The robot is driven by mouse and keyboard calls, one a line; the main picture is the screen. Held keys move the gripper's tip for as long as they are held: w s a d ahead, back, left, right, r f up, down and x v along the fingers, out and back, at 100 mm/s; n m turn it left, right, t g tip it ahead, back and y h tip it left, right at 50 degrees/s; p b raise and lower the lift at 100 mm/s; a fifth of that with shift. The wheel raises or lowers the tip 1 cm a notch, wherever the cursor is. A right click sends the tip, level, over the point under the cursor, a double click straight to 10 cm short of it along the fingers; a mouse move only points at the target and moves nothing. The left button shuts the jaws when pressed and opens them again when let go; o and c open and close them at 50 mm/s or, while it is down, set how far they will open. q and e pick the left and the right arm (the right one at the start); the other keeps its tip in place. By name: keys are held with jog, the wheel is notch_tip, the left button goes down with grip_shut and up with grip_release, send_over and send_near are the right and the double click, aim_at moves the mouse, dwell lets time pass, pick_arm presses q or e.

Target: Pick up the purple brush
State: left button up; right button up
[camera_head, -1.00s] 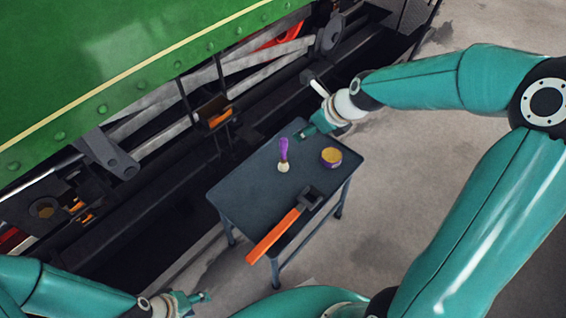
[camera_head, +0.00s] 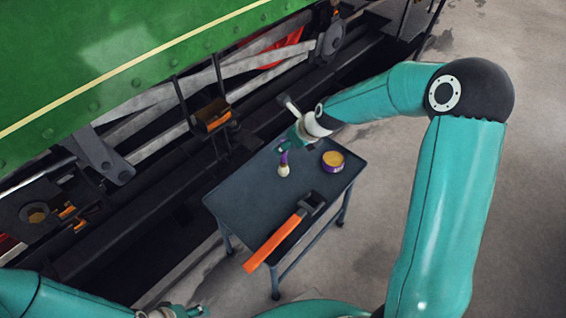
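The purple brush (camera_head: 284,164) stands upright on the small dark table (camera_head: 240,205), pale bristles down and purple handle up. My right gripper (camera_head: 286,146) is at the top of the handle and hides part of it. Its fingers are too small to tell whether they are open, or touching the handle. My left gripper (camera_head: 190,312) is at the bottom edge of the view, left of the table and away from the brush. Its fingers are partly cut off.
A round purple tin with a yellow top (camera_head: 332,160) stands right of the brush.

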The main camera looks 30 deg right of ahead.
aim_at(284, 158)
jog(key=shift+x, duration=1.6)
jog(key=shift+d, duration=0.1)
grip_shut()
